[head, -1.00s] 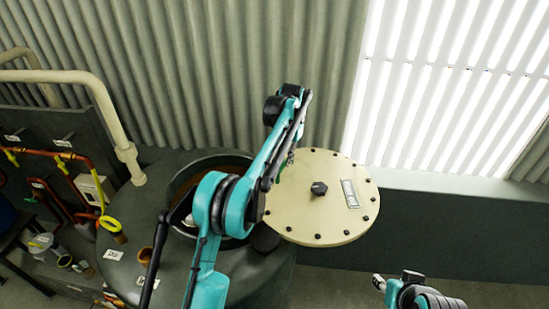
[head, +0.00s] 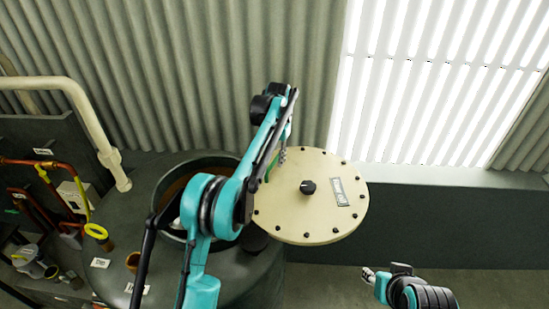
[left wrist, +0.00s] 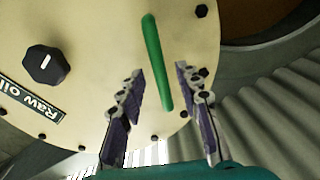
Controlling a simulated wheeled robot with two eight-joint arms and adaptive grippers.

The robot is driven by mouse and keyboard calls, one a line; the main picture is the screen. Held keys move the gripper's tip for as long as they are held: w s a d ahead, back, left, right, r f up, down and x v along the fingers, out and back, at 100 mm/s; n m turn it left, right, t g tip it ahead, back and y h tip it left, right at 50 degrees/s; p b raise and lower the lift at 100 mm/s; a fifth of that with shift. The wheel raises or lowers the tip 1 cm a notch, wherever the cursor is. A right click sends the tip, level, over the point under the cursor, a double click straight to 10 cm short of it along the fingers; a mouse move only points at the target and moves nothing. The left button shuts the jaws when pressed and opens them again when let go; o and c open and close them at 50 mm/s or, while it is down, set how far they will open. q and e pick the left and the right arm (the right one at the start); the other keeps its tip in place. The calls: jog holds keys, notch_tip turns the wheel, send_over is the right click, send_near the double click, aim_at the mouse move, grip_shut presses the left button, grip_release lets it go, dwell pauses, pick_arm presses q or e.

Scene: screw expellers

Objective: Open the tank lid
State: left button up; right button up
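The tank lid (head: 308,215) is a round cream disc with bolts round its rim, a black knob (head: 308,187) and a "Raw oil" label (left wrist: 30,95). It lies flat to the right of the tank's round mouth (head: 163,187), which is uncovered apart from my arm crossing in front. A green bar handle (left wrist: 152,55) stands on the lid near its edge. My left gripper (left wrist: 157,85) is open, its fingers apart on both sides of the handle's near end, not closed on it. My right gripper (head: 369,274) is low at right, clear of the lid; its fingers are too small to judge.
The dark green tank (head: 120,245) carries a yellow ring fitting (head: 96,231). Cream and copper pipes (head: 75,95) stand at the left. A corrugated wall with a bright window (head: 440,80) is behind. Floor to the right of the tank is open.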

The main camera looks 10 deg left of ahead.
pick_arm(q)
jog(key=r, duration=0.7)
jog(key=shift+d+r, duration=0.2)
